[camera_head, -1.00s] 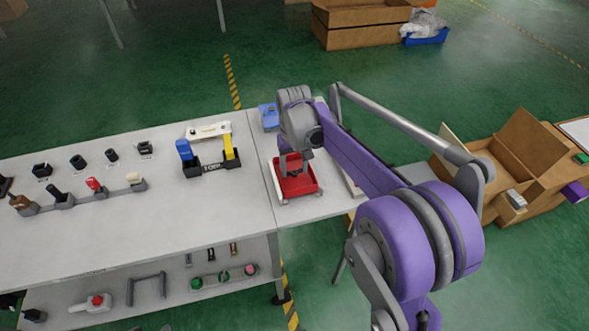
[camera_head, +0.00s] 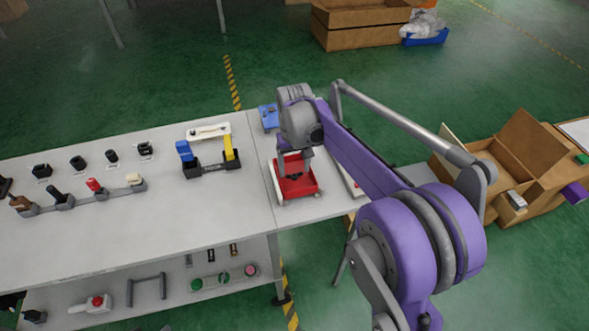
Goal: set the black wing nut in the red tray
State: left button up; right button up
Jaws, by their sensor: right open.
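The red tray (camera_head: 303,190) stands on the right part of the white workbench. A small dark shape, which looks like the black wing nut (camera_head: 294,177), lies inside the red tray; its outline is too small to make out well. My right gripper (camera_head: 295,163) is over the back of the tray, pointing down, with its fingers open just above the dark shape. The gripper and wrist hide part of the tray's back wall. My left gripper is not in view.
A black fixture (camera_head: 210,170) with blue and yellow levers stands left of the tray. Several small levers and knobs line the bench's left side. A blue bin (camera_head: 268,116) sits behind the tray. Bare bench lies in front of the fixtures.

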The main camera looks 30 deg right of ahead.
aim_at(294, 176)
notch_tip(294, 176, up, 10)
jog(key=r+p, duration=0.1)
jog(key=s+a+f+n+t, duration=0.1)
jog(key=s+a+f, duration=0.2)
jog(key=s, duration=0.4)
jog(key=s+a+f+t, duration=0.2)
jog(key=s+a+f, duration=0.2)
jog(key=s, duration=0.4)
jog(key=s+a+f+n+t, duration=0.1)
jog(key=s+a+f+t, duration=0.1)
jog(key=s+f, duration=0.4)
jog(key=shift+s+a+n, duration=0.3)
jog(key=shift+s+a, duration=0.4)
jog(key=shift+s, duration=0.2)
jog(key=r+p, duration=0.2)
jog(key=w+r+p, duration=0.1)
jog(key=r+p, duration=0.1)
jog(key=shift+r, duration=0.15)
